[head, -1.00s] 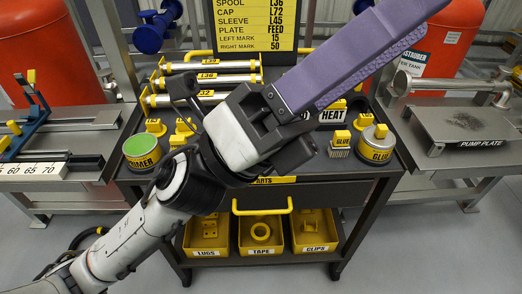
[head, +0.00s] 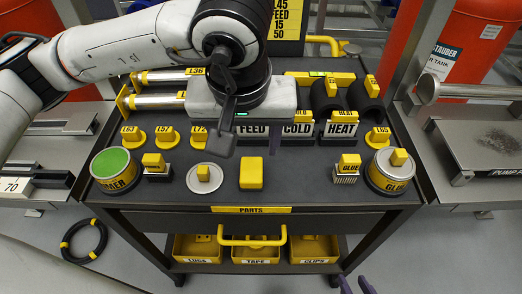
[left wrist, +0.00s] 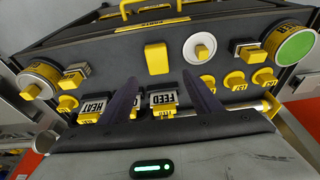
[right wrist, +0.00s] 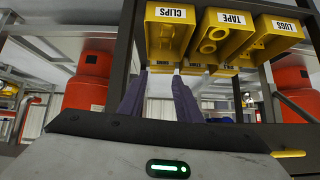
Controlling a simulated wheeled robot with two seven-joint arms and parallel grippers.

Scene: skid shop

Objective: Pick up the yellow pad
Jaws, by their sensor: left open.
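The yellow pad (head: 251,172) is a small upright-edged rectangular block lying on the dark cart top, near the front middle. It also shows in the left wrist view (left wrist: 157,58), beyond the fingertips. My left gripper (head: 252,143) hangs above the cart, just behind the pad in the head view, pointing down. Its purple fingers (left wrist: 161,82) are apart with nothing held; one is mostly hidden in the head view. My right gripper (head: 355,285) is low at the front right of the cart. Its fingers (right wrist: 159,78) are apart and empty.
A round lidded piece (head: 207,175) lies left of the pad; a glue brush (head: 347,170) stands further right. FEED (head: 253,130) and HEAT (head: 341,130) blocks stand behind. Green-topped (head: 113,170) and glue (head: 390,172) tins stand at the ends. Yellow bins (head: 256,250) sit below.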

